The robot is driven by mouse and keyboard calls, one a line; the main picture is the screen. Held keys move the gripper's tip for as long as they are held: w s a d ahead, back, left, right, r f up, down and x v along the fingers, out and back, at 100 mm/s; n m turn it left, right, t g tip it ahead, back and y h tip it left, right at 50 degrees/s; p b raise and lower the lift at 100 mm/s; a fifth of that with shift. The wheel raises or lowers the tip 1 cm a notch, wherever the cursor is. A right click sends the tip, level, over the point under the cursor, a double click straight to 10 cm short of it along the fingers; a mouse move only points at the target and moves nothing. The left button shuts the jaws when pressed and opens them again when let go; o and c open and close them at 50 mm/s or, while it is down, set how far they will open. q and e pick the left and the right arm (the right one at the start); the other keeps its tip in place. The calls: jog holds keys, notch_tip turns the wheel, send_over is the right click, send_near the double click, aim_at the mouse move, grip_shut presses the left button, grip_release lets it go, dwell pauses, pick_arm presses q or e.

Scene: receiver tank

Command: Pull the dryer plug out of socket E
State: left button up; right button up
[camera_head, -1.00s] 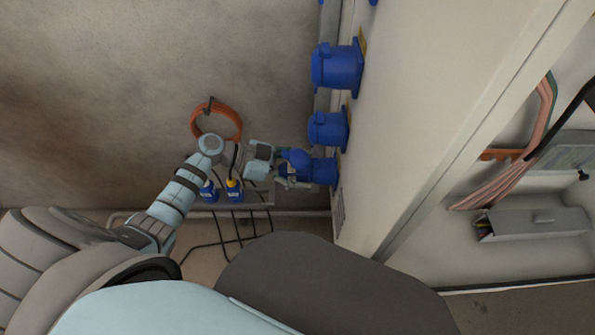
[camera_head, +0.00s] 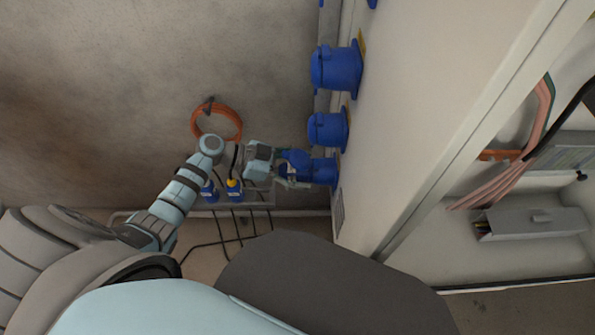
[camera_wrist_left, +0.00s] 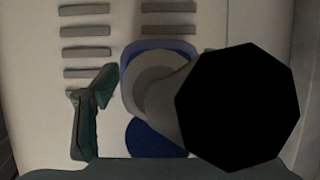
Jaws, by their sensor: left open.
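The lowest blue socket (camera_head: 325,172) on the pale cabinet side appears to be socket E, though no letter can be read. A blue plug part (camera_head: 296,160) sits against its front, apparently inserted. My left gripper (camera_head: 287,178) is at the plug, just left of the socket, with its jaws open. In the left wrist view, a grey plug body with a black end (camera_wrist_left: 238,108) points at the camera, in front of a blue rim. One finger of my left gripper (camera_wrist_left: 91,112) stands apart on its left. The other finger is hidden, perhaps behind the black end. My right gripper is not in view.
More blue sockets, a near one (camera_head: 328,130) and a higher one (camera_head: 337,68), stick out above. An orange hose coil (camera_head: 217,122) hangs on the wall. Blue and yellow connectors (camera_head: 234,190) with dark cables sit low behind my left arm. An open cabinet bay lies to the right.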

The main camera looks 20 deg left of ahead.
aim_at(273, 170)
pick_arm(q)
jog(key=shift+p, duration=0.3)
grip_shut()
jog(key=shift+s+a, duration=0.45)
jog(key=shift+a, duration=0.45)
jog(key=shift+s+a, duration=0.4)
jog(key=shift+a, duration=0.55)
jog(key=shift+s+a, duration=0.45)
jog(key=shift+a, duration=0.45)
jog(key=c, duration=0.7)
grip_release()
jog(key=c, duration=0.6)
